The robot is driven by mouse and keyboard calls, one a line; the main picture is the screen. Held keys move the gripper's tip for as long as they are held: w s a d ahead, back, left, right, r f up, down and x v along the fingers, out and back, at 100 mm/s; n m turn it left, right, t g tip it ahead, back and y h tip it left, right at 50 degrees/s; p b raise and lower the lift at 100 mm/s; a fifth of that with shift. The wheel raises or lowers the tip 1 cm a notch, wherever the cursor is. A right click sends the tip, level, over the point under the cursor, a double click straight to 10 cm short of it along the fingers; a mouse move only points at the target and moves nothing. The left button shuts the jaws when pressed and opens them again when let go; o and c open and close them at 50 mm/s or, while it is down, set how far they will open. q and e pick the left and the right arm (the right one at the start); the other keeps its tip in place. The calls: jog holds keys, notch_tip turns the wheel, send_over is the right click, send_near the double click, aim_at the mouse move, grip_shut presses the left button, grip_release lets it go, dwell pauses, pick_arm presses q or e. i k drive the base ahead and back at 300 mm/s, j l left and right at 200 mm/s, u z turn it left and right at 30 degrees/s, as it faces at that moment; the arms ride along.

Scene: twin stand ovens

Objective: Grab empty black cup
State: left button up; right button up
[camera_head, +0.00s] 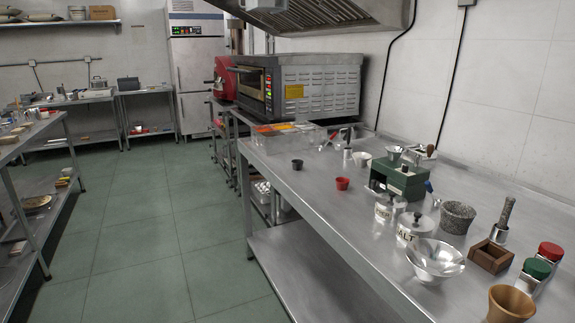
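A small black cup (297,164) stands upright on the steel worktable (300,190), near its left edge in the head view. It looks empty, but it is too small to see inside clearly. A small red cup (342,184) stands to its right and closer to me. Neither of my grippers is in view.
A clear bin with food compartments (282,137) stands behind the cups, with an oven (313,84) beyond. A green box (399,179), metal canisters (414,229), a steel bowl (436,260), a stone mortar (457,217) and a wooden cup (510,304) crowd the right. Floor at left is clear.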

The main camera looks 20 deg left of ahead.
aim_at(297, 165)
jog(key=i+j, duration=0.15)
jog(key=j, duration=0.15)
jog(key=i+j, duration=0.1)
jog(key=j, duration=0.2)
jog(key=i+j, duration=0.15)
jog(key=j, duration=0.15)
jog(key=i+j, duration=0.4)
jog(key=j, duration=0.15)
jog(key=i+j, duration=0.85)
jog(key=j, duration=0.2)
